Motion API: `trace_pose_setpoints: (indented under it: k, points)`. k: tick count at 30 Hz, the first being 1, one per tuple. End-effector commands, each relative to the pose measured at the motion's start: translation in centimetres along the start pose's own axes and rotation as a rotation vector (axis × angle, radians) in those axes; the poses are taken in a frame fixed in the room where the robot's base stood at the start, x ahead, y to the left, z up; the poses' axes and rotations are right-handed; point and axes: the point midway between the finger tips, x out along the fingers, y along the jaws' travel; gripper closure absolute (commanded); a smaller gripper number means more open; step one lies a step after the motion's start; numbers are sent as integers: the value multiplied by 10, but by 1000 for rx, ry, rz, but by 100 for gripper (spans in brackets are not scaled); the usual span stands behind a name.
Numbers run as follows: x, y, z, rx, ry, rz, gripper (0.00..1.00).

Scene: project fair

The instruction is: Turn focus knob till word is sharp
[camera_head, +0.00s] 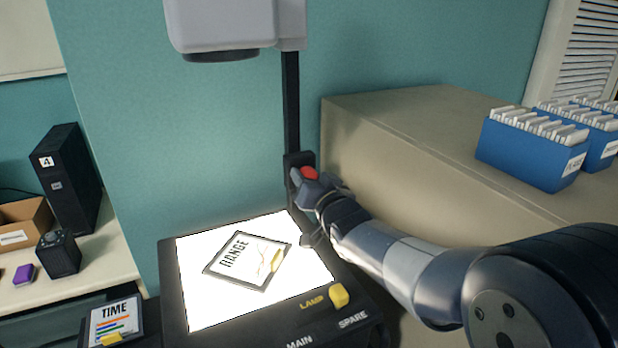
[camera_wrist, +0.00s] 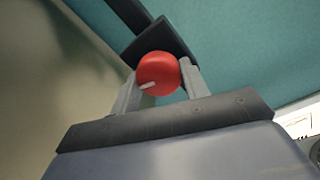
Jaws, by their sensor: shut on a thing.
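The red focus knob (camera_head: 310,173) sits on the black bracket on the projector's upright post. My gripper (camera_head: 303,182) is at the knob, with its fingers shut on it. In the wrist view the red knob (camera_wrist: 158,73) lies between both fingers (camera_wrist: 160,88), and a pale mark shows at its lower left. The overhead projector's stage (camera_head: 190,270) is lit white. A framed slide (camera_head: 262,284) with the word RANGE lies tilted on the stage. The projector head (camera_head: 225,25) is above. The projected word is not in view.
A yellow LAMP switch (camera_head: 339,296) is on the projector's front. A TIME slide (camera_head: 112,322) lies at lower left. A beige cabinet (camera_head: 400,125) stands right of the post, with blue card boxes (camera_head: 530,150) on top. A black speaker-like box (camera_head: 70,180) stands at left.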

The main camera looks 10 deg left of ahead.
Motion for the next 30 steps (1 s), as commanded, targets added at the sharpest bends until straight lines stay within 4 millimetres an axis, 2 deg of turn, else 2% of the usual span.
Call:
trace_pose_setpoints:
  k: [6,15,16,23,30]
  points:
    - [0,0,0,89,-7,1,80]
    - [0,1,0,94,-7,1,80]
    - [0,1,0,94,-7,1,55]
    - [0,1,0,93,-7,1,37]
    - [0,0,0,93,-7,0,35]
